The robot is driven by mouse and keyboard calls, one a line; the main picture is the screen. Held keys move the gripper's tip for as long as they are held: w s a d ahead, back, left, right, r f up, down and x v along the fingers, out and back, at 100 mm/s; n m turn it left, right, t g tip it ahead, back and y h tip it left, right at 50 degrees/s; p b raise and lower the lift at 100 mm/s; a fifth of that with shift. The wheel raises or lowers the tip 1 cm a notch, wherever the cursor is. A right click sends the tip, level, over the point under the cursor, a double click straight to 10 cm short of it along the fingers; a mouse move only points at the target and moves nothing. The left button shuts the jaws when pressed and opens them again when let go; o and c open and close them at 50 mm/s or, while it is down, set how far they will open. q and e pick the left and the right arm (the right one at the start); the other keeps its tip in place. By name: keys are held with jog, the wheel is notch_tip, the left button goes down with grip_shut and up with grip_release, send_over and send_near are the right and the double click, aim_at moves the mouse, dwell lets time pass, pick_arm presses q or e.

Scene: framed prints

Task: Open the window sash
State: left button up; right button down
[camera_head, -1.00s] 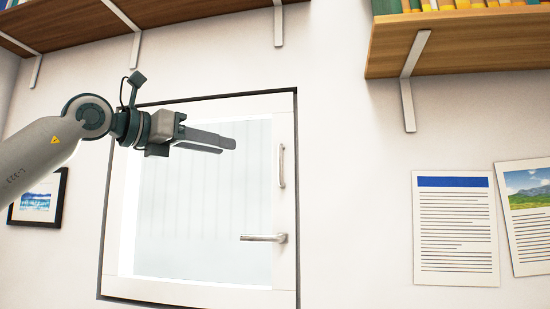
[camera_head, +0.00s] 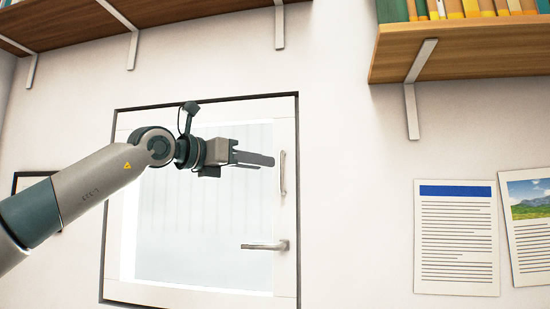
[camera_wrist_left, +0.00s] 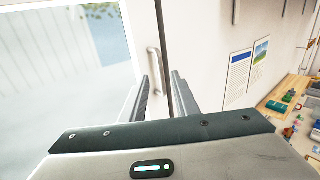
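The white-framed window sash (camera_head: 196,294) sits in a dark-edged opening in the wall and looks closed. A vertical pull handle (camera_head: 282,173) is on its right stile, with a lever handle (camera_head: 264,245) lower on the same side. My left gripper (camera_head: 266,161) is in front of the upper pane, its fingers pointing right, just left of the pull handle. In the left wrist view the fingers (camera_wrist_left: 161,84) are apart and empty, and the pull handle (camera_wrist_left: 154,70) shows beyond them, between their tips. I see no contact. My right gripper is not in view.
A wooden shelf with books (camera_head: 455,43) juts out at the upper right, and another shelf (camera_head: 150,28) runs along the upper left. A text sheet (camera_head: 457,240) and a landscape print (camera_head: 528,208) hang on the right. My left arm partly covers a framed picture (camera_head: 30,179) at left.

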pick_arm(q)
jog(key=p+x, duration=0.2)
jog(key=x, duration=0.4)
jog(key=shift+p, duration=0.35)
jog(key=shift+d, duration=0.1)
jog(key=shift+c, duration=0.4)
grip_shut()
